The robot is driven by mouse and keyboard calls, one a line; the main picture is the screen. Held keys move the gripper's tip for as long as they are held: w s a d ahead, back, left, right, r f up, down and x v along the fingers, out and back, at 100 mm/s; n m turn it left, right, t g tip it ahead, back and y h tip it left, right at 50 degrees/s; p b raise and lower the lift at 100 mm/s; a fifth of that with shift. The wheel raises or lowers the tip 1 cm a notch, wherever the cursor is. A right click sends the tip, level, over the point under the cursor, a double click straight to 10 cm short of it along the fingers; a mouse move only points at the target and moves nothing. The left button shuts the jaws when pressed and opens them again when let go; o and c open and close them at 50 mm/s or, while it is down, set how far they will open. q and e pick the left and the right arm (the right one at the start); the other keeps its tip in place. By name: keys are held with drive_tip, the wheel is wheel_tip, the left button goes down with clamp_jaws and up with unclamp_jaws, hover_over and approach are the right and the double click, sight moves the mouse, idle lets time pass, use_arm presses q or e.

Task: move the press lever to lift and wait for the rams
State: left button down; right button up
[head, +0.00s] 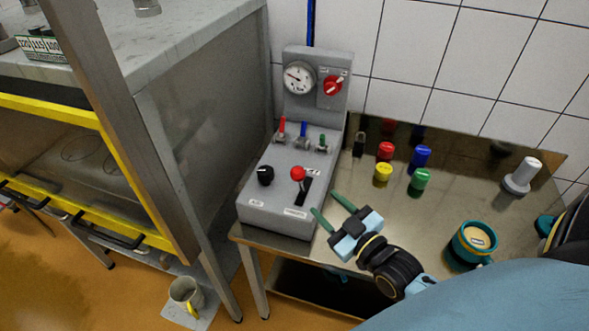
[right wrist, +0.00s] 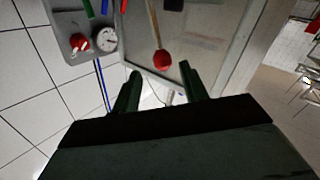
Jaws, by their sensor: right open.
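The press lever has a red ball knob (head: 298,173) and stands by a black slot in the sloped front of the grey control box (head: 262,206). My right gripper (head: 327,204) is open and empty, below and right of the knob in the head view, with its green fingers pointing towards the box. In the right wrist view the red knob (right wrist: 162,61) on its thin stem shows just beyond and between the open fingertips (right wrist: 160,72), with no contact visible. The rams cannot be made out. My left gripper is not in view.
The box carries a pressure gauge (head: 299,78), a red rotary switch (head: 333,86), small coloured valve levers (head: 303,131) and a black knob (head: 265,175). Coloured caps (head: 383,172) and a teal cup (head: 472,243) stand on the metal table (head: 452,185). A steel frame post (head: 128,120) rises left.

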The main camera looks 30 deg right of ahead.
drive_tip(key=w+a+p, duration=0.1)
drive_tip(key=w, duration=1.2)
drive_tip(key=shift+w, duration=0.1)
drive_tip(key=shift+c, duration=0.4)
clamp_jaws()
drive_tip(key=shift+r, duration=0.1)
drive_tip(key=shift+w, duration=0.1)
